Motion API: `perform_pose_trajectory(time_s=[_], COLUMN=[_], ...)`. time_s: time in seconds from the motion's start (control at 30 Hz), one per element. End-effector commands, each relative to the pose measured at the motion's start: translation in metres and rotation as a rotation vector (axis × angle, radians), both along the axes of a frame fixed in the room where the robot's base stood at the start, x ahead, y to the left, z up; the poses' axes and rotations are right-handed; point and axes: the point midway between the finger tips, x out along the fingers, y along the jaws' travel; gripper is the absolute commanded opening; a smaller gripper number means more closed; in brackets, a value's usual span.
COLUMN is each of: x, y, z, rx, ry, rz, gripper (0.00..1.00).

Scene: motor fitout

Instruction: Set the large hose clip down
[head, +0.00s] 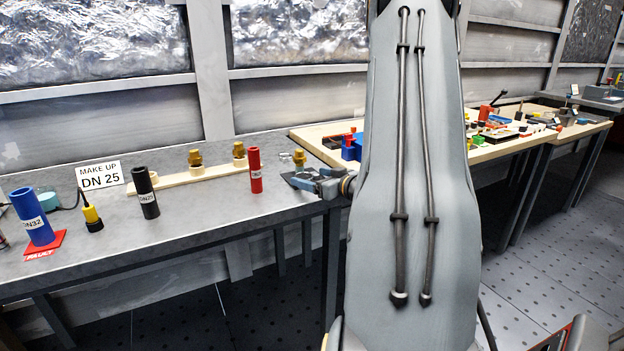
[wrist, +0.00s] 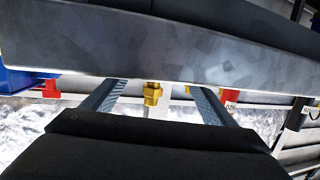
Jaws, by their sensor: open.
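My gripper (head: 296,180) is at the right front edge of the grey bench, low beside the bench top. In the wrist view my gripper (wrist: 157,90) has its two fingers well apart, with nothing held between them. A brass fitting (wrist: 152,93) shows in the gap, beyond the fingers. I cannot make out the large hose clip for certain in either view. A small silvery thing (head: 285,155) lies behind the gripper, beside a brass fitting (head: 299,159); it is too small to identify.
The grey bench (head: 200,217) holds a red tube (head: 255,170), a black tube (head: 146,193), a blue tube (head: 33,216) on a red plate, and a pale strip (head: 205,172) with brass fittings. A wooden-topped table (head: 312,135) with a blue block stands to the right. The bench's front strip is mostly clear.

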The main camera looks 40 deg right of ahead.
Motion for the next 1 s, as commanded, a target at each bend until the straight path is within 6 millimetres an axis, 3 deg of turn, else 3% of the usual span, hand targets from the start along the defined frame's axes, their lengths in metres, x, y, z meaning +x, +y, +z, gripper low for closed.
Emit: perform_pose_trajectory(time_s=[0.17, 0.6, 0.8, 1.0], x=[-0.018, -0.1, -0.116, -0.118], y=[-0.001, 0.003, 0.005, 0.005], z=[0.006, 0.022, 0.025, 0.026], rx=[-0.001, -0.001, 0.0, 0.0], ry=[0.0, 0.0, 0.0, 0.0], rz=[-0.003, -0.003, -0.001, 0.001], gripper=[0.79, 0.79, 0.79, 0.79])
